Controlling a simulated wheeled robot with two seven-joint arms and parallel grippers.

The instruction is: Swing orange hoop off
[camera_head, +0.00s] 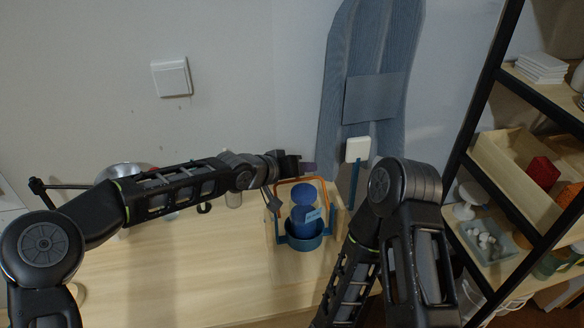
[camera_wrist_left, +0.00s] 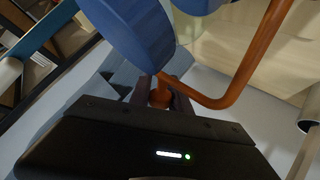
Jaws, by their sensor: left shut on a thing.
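The orange hoop (camera_head: 301,180) arches over a teal holder (camera_head: 303,242) on the wooden table, around a blue rounded piece (camera_head: 303,194) with a light-blue tag (camera_head: 314,215). In the left wrist view the hoop (camera_wrist_left: 240,80) bends and runs down to my fingers, with the blue piece (camera_wrist_left: 128,30) close beside it. My left gripper (camera_wrist_left: 162,94) is shut on the hoop's orange end. In the head view this gripper (camera_head: 277,184) is at the hoop's upper left, its fingertips partly hidden. My right arm shows at the lower right, but its gripper does not.
A blue post with a white head (camera_head: 357,150) stands right of the holder. A shelf with a wooden box (camera_head: 510,175) and a grey tray (camera_head: 490,258) is at the right. A metal bowl (camera_head: 128,170) is behind my left arm. The table's front left (camera_head: 190,275) is clear.

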